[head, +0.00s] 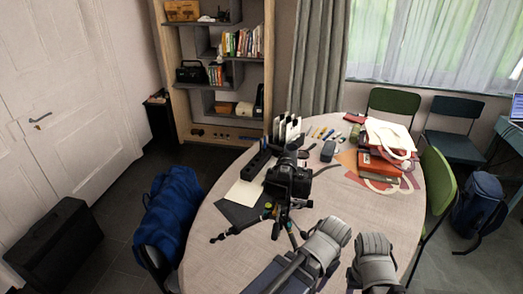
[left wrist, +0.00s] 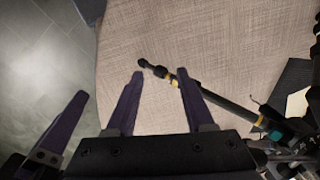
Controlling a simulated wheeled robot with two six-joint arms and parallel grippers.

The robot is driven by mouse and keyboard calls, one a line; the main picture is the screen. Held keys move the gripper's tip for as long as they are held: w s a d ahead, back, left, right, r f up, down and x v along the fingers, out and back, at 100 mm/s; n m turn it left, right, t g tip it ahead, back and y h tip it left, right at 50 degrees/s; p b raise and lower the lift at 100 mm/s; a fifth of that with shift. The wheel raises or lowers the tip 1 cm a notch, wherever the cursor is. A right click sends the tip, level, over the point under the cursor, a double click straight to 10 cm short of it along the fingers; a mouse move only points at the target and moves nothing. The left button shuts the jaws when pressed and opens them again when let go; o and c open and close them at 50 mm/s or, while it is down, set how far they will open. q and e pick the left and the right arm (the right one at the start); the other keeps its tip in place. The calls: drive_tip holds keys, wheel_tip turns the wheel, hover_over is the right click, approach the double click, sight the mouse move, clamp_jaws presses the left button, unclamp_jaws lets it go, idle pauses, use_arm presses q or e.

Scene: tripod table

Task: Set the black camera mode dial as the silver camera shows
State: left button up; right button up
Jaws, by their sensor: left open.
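I cannot pick out a silver camera in either view. One tripod leg (left wrist: 222,100) with yellow bands stretches across the left wrist view. My left gripper's fingers do not show clearly in the head view.
The round table (head: 235,262) holds dark and pale sheets, a black holder (head: 256,163), a dark grey item (head: 328,150), pens, and a pile of books (head: 380,165) with a white bag. Chairs and a blue bag (head: 170,210) stand around. The table's front left is clear.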

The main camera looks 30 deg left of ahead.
use_arm(q)
drive_tip(key=w+a+r+n+h+p, duration=0.1)
drive_tip(key=w+a+r+p, duration=0.15)
drive_tip(key=r+p, duration=0.7)
drive_tip(key=w+a+r+n+p, duration=0.1)
drive_tip(key=a+r+p, duration=0.3)
drive_tip(key=r+p, duration=0.6)
wheel_tip(320, 180, up, 11)
drive_tip(key=m+p, duration=0.9)
drive_tip(key=m, duration=0.2)
hover_over(270, 170)
drive_tip(key=shift+d+r, duration=0.1)
drive_tip(key=shift+d, duration=0.25)
drive_tip(key=shift+w+a+m, duration=0.2)
drive_tip(key=shift+a+m, duration=0.2)
drive_tip(key=shift+m, duration=0.3)
drive_tip(key=shift+b, duration=0.3)
wheel_tip(270, 170, down, 8)
drive_tip(key=b, duration=0.7)
drive_tip(key=shift+b, duration=0.3)
